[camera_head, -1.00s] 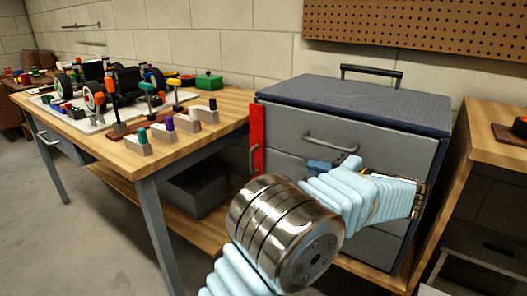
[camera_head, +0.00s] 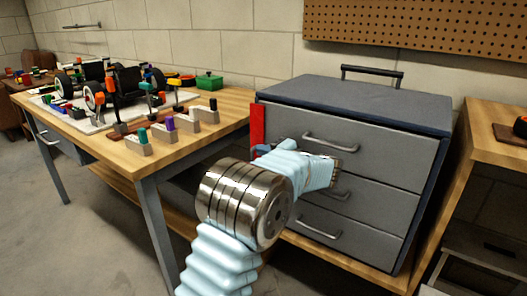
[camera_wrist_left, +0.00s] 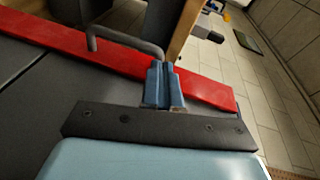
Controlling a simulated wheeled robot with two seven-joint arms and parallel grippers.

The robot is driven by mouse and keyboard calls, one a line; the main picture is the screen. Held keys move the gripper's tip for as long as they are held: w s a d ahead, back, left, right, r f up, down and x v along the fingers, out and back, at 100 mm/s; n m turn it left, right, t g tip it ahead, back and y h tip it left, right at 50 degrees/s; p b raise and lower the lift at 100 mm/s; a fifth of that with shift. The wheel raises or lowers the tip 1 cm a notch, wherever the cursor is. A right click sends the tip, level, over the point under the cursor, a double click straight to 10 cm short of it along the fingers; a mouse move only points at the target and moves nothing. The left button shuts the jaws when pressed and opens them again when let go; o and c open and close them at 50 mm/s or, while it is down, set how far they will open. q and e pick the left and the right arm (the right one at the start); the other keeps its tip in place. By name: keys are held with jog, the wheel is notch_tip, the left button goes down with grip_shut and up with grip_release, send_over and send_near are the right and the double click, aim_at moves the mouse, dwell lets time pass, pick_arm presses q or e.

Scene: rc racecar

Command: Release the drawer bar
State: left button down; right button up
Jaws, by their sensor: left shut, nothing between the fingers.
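The red drawer bar (camera_head: 257,124) stands upright along the left front edge of the grey drawer cabinet (camera_head: 360,95). Its lower part is hidden behind my left arm. In the left wrist view the red bar (camera_wrist_left: 205,85) crosses the picture, and its grey bent handle (camera_wrist_left: 125,39) sticks out from it. My left gripper (camera_head: 262,150) is at the bar in the head view. In the wrist view its blue fingers (camera_wrist_left: 164,68) are together and empty, over the bar beside the handle's end. I cannot tell whether they touch it. My right gripper is out of view.
The wooden workbench (camera_head: 225,110) with a racecar (camera_head: 115,85) and several small parts is left of the cabinet. Three drawer fronts with handles (camera_head: 330,142) face me. Another wooden bench (camera_head: 490,125) is close on the right. Open floor lies front left.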

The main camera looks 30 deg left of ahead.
pick_arm(q)
jog(key=shift+a, duration=0.3)
